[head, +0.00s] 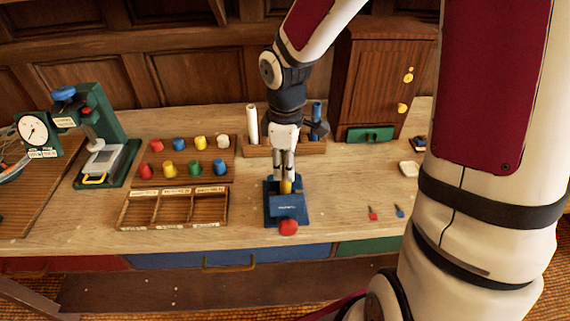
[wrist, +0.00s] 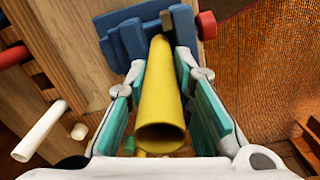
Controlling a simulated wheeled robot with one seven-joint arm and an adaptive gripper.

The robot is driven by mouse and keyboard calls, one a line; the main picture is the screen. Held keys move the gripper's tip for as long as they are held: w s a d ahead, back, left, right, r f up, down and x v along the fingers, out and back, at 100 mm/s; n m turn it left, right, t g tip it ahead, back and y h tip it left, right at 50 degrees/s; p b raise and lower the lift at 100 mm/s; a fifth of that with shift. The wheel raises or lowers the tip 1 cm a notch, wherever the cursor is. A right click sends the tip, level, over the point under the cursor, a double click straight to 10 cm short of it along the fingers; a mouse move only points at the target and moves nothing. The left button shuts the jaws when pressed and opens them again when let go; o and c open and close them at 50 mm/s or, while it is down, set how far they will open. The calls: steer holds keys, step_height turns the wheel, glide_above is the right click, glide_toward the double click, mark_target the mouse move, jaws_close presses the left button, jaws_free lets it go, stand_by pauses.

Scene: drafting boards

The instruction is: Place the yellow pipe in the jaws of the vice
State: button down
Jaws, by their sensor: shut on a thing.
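The yellow pipe (head: 286,187) is upright at the blue vice (head: 290,210) on the bench. My gripper (head: 285,174) is above the vice, shut on the pipe. In the wrist view the pipe (wrist: 160,98) runs between the teal finger pads of my gripper (wrist: 160,70), its open end facing the camera. Its far end is at the gap between the blue parts of the vice (wrist: 125,40). How deep it sits, and whether it touches the jaws, I cannot tell. The vice's red knob (head: 288,228) faces the front of the bench.
A wooden rack (head: 256,148) with a white tube (head: 252,124) and a blue one stands behind the vice. Left are a sectioned tray (head: 175,224), a board of coloured pegs and a green press (head: 118,150).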

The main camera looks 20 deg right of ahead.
steer(key=c, duration=1.4)
jaws_free()
steer(key=shift+f, duration=0.1)
step_height(320, 180, up, 11)
steer(key=shift+r+p, duration=0.2)
steer(key=shift+p, duration=0.1)
steer(key=shift+s+r, duration=0.1)
steer(key=shift+r, duration=0.5)
steer(key=s+r+m+t, duration=0.2)
steer(key=s+r+m, duration=0.2)
steer(key=s, duration=0.4)
steer(key=s+r+m+t, duration=0.3)
steer(key=s+r+m, duration=0.2)
steer(key=s+m, duration=0.2)
steer(key=shift+s+r+t, duration=0.2)
steer(key=shift+s+t, duration=0.1)
steer(key=shift+s, duration=0.55)
